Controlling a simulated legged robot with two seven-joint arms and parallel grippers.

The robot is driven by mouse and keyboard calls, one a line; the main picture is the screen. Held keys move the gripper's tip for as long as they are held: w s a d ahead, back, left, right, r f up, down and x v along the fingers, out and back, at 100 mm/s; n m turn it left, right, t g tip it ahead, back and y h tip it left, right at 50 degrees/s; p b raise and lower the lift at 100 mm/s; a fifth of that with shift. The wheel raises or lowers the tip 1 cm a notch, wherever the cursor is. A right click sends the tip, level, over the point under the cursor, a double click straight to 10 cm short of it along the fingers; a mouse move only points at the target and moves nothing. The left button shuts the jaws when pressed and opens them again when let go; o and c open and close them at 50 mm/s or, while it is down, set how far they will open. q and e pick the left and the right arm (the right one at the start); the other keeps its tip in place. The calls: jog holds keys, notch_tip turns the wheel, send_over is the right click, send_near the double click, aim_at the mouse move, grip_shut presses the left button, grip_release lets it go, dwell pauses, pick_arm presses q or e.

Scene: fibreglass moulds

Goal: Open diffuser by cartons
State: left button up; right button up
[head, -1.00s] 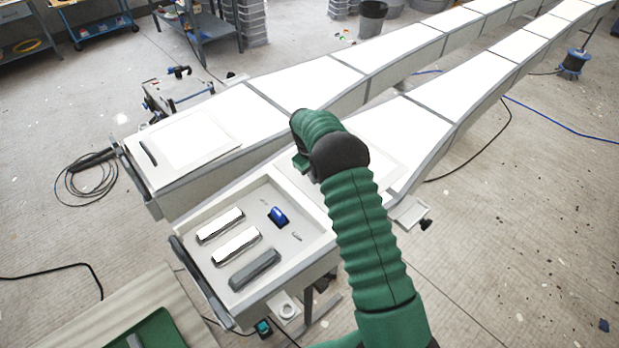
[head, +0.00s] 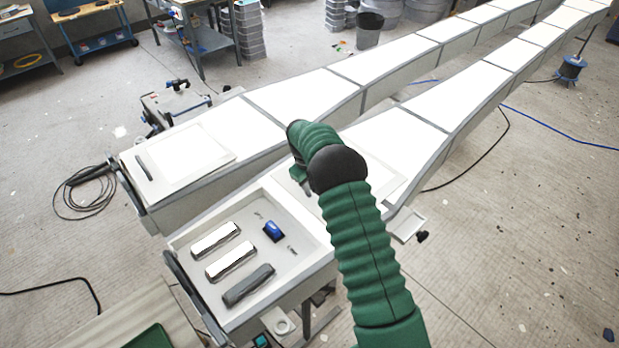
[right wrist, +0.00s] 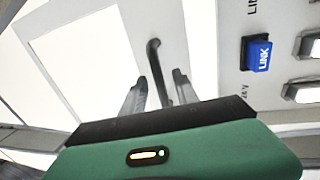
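Two white panels with pale square windows lie at the near end of two long light tables. The left panel (head: 182,158) has a dark bar handle (head: 144,168) at its left edge. The right panel (head: 385,180) is partly hidden by my right arm. My right gripper (head: 300,172) is low over it. In the right wrist view, my right gripper (right wrist: 160,92) has its fingers apart on either side of a dark bar handle (right wrist: 155,66), with gaps visible. The panel (right wrist: 85,60) looks flat. My left gripper is out of view. I cannot identify any cartons for certain.
A shallow console (head: 300,275) in front holds two white keys, a dark grey one and a blue switch (head: 273,231), marked LINK in the right wrist view (right wrist: 257,54). Stacked grey bins (head: 247,32) stand at the back. Cables lie on the floor.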

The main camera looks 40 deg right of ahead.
jog(key=a+r+b, duration=0.1)
jog(key=r, duration=0.7)
jog(key=a+r+b, duration=0.1)
jog(key=a+r, duration=0.1)
jog(key=r, duration=0.6)
jog(key=shift+a, duration=0.3)
jog(key=shift+w+a+r, duration=0.1)
